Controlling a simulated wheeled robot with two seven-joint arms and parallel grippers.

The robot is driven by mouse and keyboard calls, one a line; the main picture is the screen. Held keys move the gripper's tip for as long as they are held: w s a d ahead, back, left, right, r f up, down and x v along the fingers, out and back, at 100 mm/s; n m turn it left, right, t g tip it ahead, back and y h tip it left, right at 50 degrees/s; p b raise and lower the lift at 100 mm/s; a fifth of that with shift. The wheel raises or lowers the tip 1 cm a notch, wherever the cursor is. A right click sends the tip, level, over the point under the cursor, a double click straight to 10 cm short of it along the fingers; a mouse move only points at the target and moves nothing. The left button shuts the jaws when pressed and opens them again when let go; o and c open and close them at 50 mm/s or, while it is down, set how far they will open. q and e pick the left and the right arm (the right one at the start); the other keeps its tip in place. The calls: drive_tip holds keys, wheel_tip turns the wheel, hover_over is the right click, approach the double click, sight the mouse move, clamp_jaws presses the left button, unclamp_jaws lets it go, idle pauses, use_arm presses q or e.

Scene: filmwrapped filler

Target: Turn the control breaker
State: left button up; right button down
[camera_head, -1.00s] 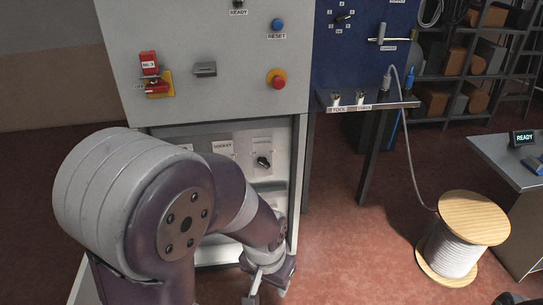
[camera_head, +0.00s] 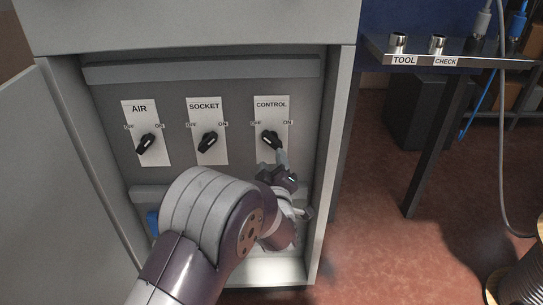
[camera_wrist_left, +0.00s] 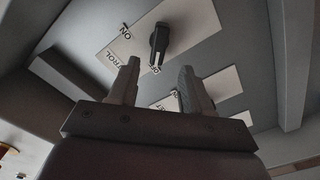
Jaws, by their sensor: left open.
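The control breaker (camera_head: 271,140) is a black rotary knob on a white plate, the rightmost of three in the open cabinet. Its handle tilts from upper left to lower right, its upper end toward the OFF mark. My left gripper (camera_head: 284,160) is just below and in front of it, partly hidden by my wrist. In the left wrist view, the two fingers (camera_wrist_left: 160,72) are apart and empty. The control knob (camera_wrist_left: 159,42) shows beyond them, nearer the left finger, and does not appear gripped. My right gripper is not in view.
The air knob (camera_head: 147,143) and socket knob (camera_head: 208,141) are to the left, both tilted the other way. The cabinet door (camera_head: 62,190) stands open at left. The cabinet's right wall (camera_head: 333,150) is close to my gripper. A shelf (camera_head: 450,60) stands at right.

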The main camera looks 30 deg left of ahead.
sight(271, 144)
use_arm(q)
drive_tip(key=b+x, duration=0.1)
drive_tip(key=x, duration=0.6)
drive_tip(key=shift+b, duration=0.4)
drive_tip(key=shift+w+a+r, duration=0.1)
drive_tip(key=shift+w+a, duration=0.15)
drive_tip(key=shift+w, duration=0.25)
drive_tip(key=shift+c, duration=0.3)
drive_tip(key=shift+s, duration=0.1)
clamp_jaws()
